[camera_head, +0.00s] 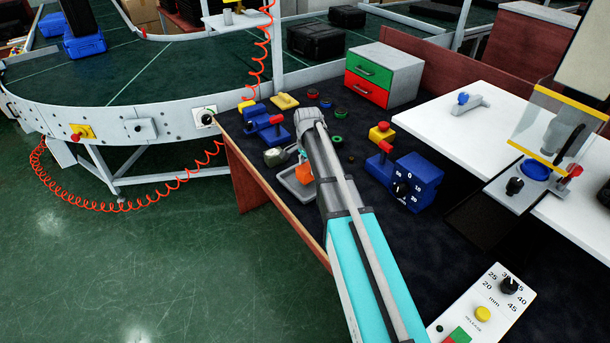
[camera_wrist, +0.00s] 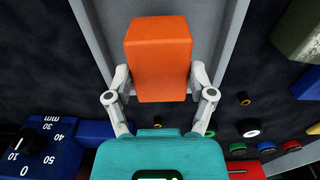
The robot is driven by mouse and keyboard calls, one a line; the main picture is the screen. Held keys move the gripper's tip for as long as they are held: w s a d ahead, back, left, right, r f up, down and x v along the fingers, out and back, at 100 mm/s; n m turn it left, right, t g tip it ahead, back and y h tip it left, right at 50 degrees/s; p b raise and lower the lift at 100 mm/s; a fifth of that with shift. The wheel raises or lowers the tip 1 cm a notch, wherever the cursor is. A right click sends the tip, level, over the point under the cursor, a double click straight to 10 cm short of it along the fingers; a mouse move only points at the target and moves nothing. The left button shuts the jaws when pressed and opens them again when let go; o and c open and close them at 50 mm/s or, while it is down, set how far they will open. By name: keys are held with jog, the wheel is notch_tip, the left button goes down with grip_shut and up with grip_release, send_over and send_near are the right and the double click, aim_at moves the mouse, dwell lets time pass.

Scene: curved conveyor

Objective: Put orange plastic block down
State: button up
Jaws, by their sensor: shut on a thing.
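The orange plastic block (camera_head: 307,170) shows partly behind my arm in the head view, at the grey tray (camera_head: 284,182). In the wrist view the block (camera_wrist: 158,55) sits between the two fingers of my gripper (camera_wrist: 158,82), which is shut on it. The grey tray (camera_wrist: 228,45) lies behind the block there, with a raised wall on each side. I cannot tell whether the block touches the tray floor or hangs above it. In the head view my arm hides most of the gripper.
A dark green object (camera_head: 275,156) stands just behind the tray. Several push buttons (camera_head: 338,140) lie on the dark table top. A blue dial box (camera_head: 414,183) stands right of my arm. A drawer box (camera_head: 383,75) stands farther back. The curved conveyor (camera_head: 140,85) is at the left.

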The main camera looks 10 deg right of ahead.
aim_at(308, 167)
jog(key=shift+f+b, duration=0.95)
jog(key=shift+f, duration=0.3)
jog(key=shift+f, duration=0.15)
jog(key=o, duration=1.1)
jog(key=shift+o, duration=0.2)
notch_tip(308, 167, up, 12)
jog(key=p, duration=1.2)
jog(key=shift+r, duration=0.2)
